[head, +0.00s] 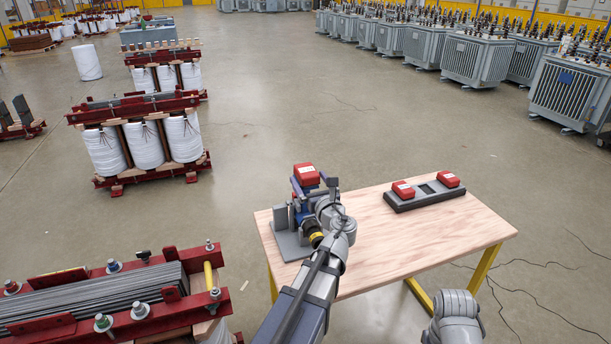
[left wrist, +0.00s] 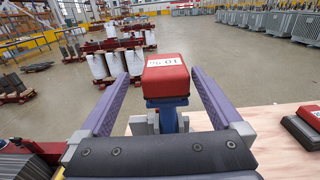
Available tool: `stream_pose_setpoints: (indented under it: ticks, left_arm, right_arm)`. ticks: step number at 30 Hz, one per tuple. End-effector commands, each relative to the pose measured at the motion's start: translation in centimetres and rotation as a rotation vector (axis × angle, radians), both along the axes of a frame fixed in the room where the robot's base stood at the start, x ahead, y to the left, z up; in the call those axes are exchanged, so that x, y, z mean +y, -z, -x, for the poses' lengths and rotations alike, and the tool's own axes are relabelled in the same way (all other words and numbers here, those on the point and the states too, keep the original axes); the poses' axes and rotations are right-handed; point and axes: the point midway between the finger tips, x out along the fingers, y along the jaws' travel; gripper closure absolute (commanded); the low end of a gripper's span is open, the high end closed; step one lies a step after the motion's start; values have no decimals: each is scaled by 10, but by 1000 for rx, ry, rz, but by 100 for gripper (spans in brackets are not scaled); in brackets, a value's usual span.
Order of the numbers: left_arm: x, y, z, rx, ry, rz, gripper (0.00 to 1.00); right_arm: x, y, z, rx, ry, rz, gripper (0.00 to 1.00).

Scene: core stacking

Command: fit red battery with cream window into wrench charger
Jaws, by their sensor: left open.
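A red battery (head: 306,174) sits raised at the table's left side; a cream window with dark figures faces me in the left wrist view (left wrist: 165,78). Beneath it is a blue tool body (left wrist: 168,112), mostly hidden in the head view. My left gripper (head: 314,183) is open, its purple fingers on either side of the battery with gaps showing in the wrist view. The dark charger (head: 425,203) lies on the right of the table. It holds two red batteries, one in the left bay (head: 403,190) and one in the right bay (head: 447,180); the middle bay is empty. My right gripper is out of view.
A grey stand (head: 291,243) is on the wooden table (head: 385,245) below my left gripper. The tabletop between stand and charger is clear. Transformer cores (head: 143,145) stand on the floor to the left, grey transformers (head: 475,60) at the back right.

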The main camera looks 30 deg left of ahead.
Motion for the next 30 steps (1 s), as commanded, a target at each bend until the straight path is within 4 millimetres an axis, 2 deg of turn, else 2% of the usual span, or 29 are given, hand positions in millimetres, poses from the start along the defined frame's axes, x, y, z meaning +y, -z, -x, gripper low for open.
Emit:
stream_pose_setpoints:
  ticks: [5, 12, 17, 30]
  left_arm:
    - [2, 0, -3, 2, 0, -3, 0]
    - [19, -1, -18, 1, -1, -1, 0]
    - [21, -1, -19, 1, 1, -1, 0]
    - [55, -6, -56, 1, -1, -1, 0]
  right_arm:
    - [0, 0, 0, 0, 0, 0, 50]
    - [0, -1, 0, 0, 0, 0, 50]
    - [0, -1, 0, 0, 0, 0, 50]
    - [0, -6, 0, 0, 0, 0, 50]
